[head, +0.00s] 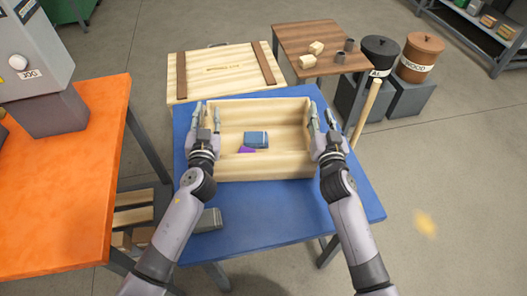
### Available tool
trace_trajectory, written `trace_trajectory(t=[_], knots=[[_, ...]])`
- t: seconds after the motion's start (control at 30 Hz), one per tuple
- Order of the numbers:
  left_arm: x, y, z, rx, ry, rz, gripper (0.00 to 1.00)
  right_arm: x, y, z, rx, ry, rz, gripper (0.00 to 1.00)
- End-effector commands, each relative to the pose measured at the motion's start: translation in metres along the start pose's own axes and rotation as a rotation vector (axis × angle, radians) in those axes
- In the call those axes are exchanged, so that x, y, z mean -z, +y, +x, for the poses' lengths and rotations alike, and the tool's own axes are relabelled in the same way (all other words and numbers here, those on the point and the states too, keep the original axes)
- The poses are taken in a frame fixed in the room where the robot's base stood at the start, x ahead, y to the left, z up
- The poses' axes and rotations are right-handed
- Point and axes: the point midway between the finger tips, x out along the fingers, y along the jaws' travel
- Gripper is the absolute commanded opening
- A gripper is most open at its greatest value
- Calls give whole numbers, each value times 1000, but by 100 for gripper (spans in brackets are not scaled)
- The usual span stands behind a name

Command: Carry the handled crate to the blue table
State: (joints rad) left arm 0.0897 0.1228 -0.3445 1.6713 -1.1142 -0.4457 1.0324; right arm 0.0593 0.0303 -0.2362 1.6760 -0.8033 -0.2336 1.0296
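The open wooden crate (262,166) rests on the blue table (280,225). A blue item (256,139) and a purple item (247,150) lie inside it. My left gripper (207,116) is at the crate's left side, its fingers spread apart near the top of the side wall. My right gripper (322,118) is at the right side, its fingers also spread apart, one close to the wall and one outside it. Any handles on the crate's sides are hidden by my grippers, and I cannot tell whether the fingers touch the crate.
A grey block (208,220) lies on the blue table's front left. An orange table (62,190) stands left. A pale wooden panel with brown strips (222,72) is behind. A brown table (310,38) and labelled bins (418,55) stand back right. Floor at right is clear.

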Motion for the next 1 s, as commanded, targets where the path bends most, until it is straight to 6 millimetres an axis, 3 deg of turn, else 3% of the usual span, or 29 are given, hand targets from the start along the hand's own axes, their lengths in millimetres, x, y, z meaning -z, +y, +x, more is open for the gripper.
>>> trace_trajectory(t=[0.37,0.7,0.87,1.0], knots=[[4,-2,1,4,6,-6,60,2,0,0,-1,2,0,28],[1,0,-2,1,2,-3,60,3,0,0,2,6,1,28],[0,0,-20,0,0,-5,60,3,-1,1,2,6,1,28],[-2,0,-49,0,-4,-5,60,3,-1,1,2,6,1,28]])
